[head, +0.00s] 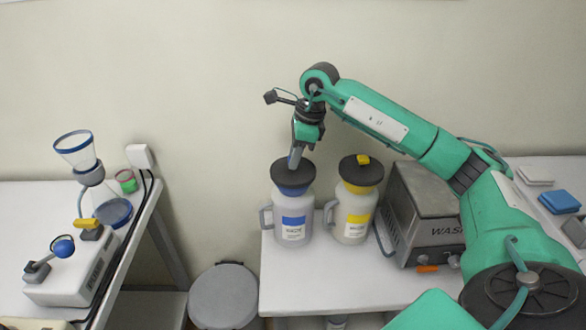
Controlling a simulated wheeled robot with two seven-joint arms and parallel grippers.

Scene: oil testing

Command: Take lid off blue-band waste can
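The blue-band waste can (291,215) is a pale jug with a handle on its left side. It stands upright on the right table. Its dark round lid (293,179) sits on its mouth. My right gripper (294,162) points down at the middle of this lid, with its tips at the lid's top. A bit of blue shows at the fingertips; the lid's knob is otherwise hidden, and the finger gap is too small to judge. The yellow-band can (354,211) stands to the right, its dark lid (361,172) bearing a yellow knob. My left gripper is out of view.
A grey metal washer box (422,212) stands right of the cans. The white table (300,285) is clear in front of them. A round grey lidded bin (223,294) stands between the tables. The left table holds a filter funnel apparatus (78,153).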

